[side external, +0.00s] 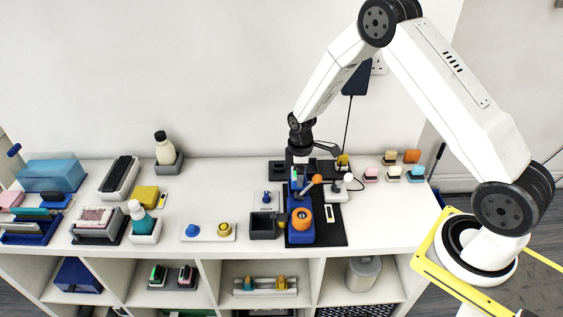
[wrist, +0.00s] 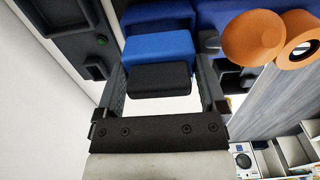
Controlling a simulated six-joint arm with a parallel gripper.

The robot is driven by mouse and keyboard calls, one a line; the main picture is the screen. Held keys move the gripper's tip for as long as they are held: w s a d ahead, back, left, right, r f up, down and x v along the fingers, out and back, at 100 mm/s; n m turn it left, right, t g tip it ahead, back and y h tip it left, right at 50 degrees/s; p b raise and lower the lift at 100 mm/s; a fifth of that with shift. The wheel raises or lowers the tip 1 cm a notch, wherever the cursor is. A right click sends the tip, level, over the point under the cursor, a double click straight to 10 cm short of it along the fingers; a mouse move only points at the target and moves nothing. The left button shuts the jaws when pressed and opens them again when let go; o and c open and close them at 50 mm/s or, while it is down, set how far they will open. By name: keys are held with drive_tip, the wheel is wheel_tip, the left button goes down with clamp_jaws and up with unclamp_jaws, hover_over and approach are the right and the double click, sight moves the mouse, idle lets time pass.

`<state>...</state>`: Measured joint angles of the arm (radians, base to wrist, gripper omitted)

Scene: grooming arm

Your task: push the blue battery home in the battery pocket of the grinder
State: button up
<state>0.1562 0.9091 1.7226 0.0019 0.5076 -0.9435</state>
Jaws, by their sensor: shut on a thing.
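The blue battery (wrist: 160,46) with a black end block (wrist: 155,80) sits between the fingers of my gripper (wrist: 163,62) in the wrist view. The fingers are shut on its sides. Its far end meets the dark blue body of the grinder (wrist: 235,8); how deep it sits in the pocket is hidden. In the side view the grinder (side external: 301,238) lies on a black mat, with an orange ring and an orange-knobbed lever. My gripper (side external: 299,170) is low over its back end, where the battery is too small to make out.
The orange knob (wrist: 255,38) stands close to the right finger. A dark device with a green button (wrist: 100,40) lies to the left. In the side view, a dark open box (side external: 264,227) stands left of the grinder, and small coloured blocks (side external: 393,166) stand to the right.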

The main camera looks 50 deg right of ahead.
drive_tip(key=shift+f, duration=1.4)
idle(0.7)
drive_tip(key=o, duration=1.1)
drive_tip(key=shift+c, duration=0.2)
drive_tip(key=shift+r, duration=3.85)
drive_tip(key=shift+r, duration=0.15)
